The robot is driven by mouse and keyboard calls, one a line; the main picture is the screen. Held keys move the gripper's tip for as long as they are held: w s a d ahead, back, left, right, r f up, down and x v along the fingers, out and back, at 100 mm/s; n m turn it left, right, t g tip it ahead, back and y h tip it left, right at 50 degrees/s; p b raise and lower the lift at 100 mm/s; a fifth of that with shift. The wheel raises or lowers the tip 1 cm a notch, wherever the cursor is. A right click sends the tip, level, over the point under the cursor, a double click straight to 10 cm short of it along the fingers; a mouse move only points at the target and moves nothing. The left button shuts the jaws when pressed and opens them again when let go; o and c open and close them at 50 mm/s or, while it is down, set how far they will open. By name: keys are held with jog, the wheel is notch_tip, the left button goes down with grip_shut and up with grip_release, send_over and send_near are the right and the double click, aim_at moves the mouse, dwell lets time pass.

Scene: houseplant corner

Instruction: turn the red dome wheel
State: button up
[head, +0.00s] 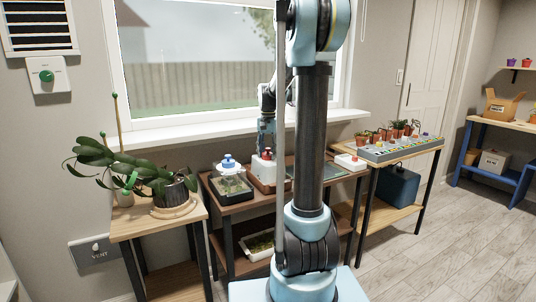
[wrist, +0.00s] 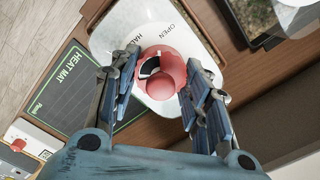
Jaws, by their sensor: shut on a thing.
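The red dome wheel (wrist: 160,84) sits on top of a pale dome (wrist: 160,106) with OPEN and part of another word printed on it. A black-and-white mark shows on the wheel, left of its middle. My gripper (wrist: 161,68) is shut on the wheel from above, one finger on each side. In the head view, the wheel (head: 265,155) shows small and red on the white dome (head: 264,169), and my gripper (head: 266,137) is just above it, partly hidden by my arm. The exact finger contact is hard to see.
A blue-knobbed clear dome (head: 228,163) stands close on the left. A heat mat (wrist: 72,92) lies beside the pale dome. A white box with a red button (head: 350,161) is to the right. A leafy plant (head: 125,165) stands on the left table.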

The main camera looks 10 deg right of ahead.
jog(key=shift+m, duration=1.1)
jog(key=o, duration=1.1)
notch_tip(320, 180, up, 12)
jog(key=shift+f, duration=0.1)
